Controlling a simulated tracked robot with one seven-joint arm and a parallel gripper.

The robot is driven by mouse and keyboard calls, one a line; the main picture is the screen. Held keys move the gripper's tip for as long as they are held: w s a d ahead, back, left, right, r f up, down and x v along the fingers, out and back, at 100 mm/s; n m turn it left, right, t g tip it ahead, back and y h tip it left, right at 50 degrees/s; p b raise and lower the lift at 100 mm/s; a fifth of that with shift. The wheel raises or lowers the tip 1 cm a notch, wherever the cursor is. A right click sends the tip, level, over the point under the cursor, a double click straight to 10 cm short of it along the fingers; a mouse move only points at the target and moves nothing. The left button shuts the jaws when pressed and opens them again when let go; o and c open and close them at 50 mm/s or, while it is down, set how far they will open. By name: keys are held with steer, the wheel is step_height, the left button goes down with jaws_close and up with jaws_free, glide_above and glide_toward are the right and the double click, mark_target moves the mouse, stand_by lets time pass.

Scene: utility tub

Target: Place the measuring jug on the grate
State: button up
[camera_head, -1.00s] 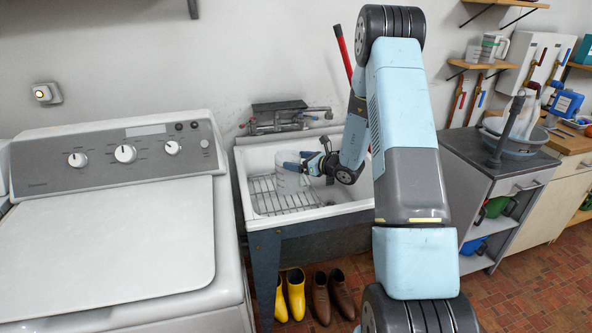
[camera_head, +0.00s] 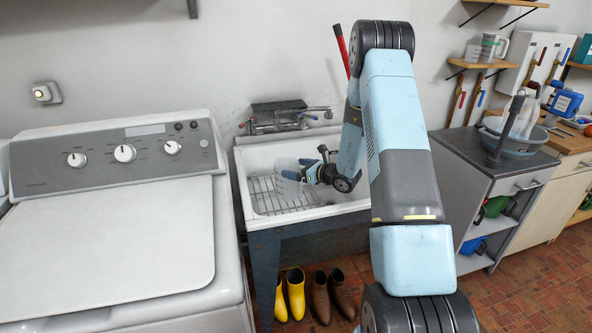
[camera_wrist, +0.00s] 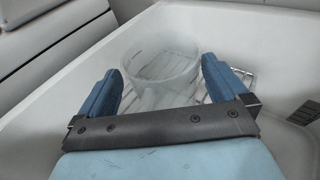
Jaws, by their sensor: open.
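The measuring jug (camera_head: 285,168) is clear and pale. It is inside the white tub, over the wire grate (camera_head: 262,193), and looks upright. In the wrist view the jug (camera_wrist: 158,62) is in front of and between my fingers, with grate wires showing through it. My gripper (camera_head: 293,172) is inside the tub at the jug's right side. In the wrist view its blue fingers (camera_wrist: 161,70) are spread apart. I cannot tell whether a finger touches the jug. The grate (camera_wrist: 244,76) also shows right of the jug there.
The tub's front rim (camera_head: 310,216) and its side walls surround the grate. A tap (camera_head: 290,118) is on the wall behind. A washing machine (camera_head: 110,240) stands to the left and a grey cabinet (camera_head: 490,190) to the right. The drain shows right of the grate.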

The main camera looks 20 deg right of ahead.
steer(key=v, duration=1.2)
steer(key=s+a+r+n+g+y, duration=0.1)
steer(key=s+a+r+n+g, duration=0.4)
steer(key=s+a+r+n, duration=0.3)
steer(key=s+a+r+n+g, duration=0.4)
steer(key=s+a+r+n, duration=0.35)
steer(key=r, duration=0.35)
steer(key=s+d+r+n+h, duration=0.2)
steer(key=s+r+n+h, duration=0.1)
steer(key=s, duration=0.4)
steer(key=s+d+r+n+t+h, duration=0.1)
steer(key=s+d+r+n+h, duration=0.1)
steer(key=s+r+n+h, duration=0.2)
steer(key=s+d+r+n+t+h, duration=0.1)
steer(key=s+d+r+n+h, duration=0.1)
steer(key=s+n, duration=0.4)
steer(key=s+r+h, duration=0.1)
steer(key=s+r, duration=0.1)
steer(key=s, duration=0.2)
steer(key=shift+d+h, duration=0.25)
steer(key=shift+h, duration=0.15)
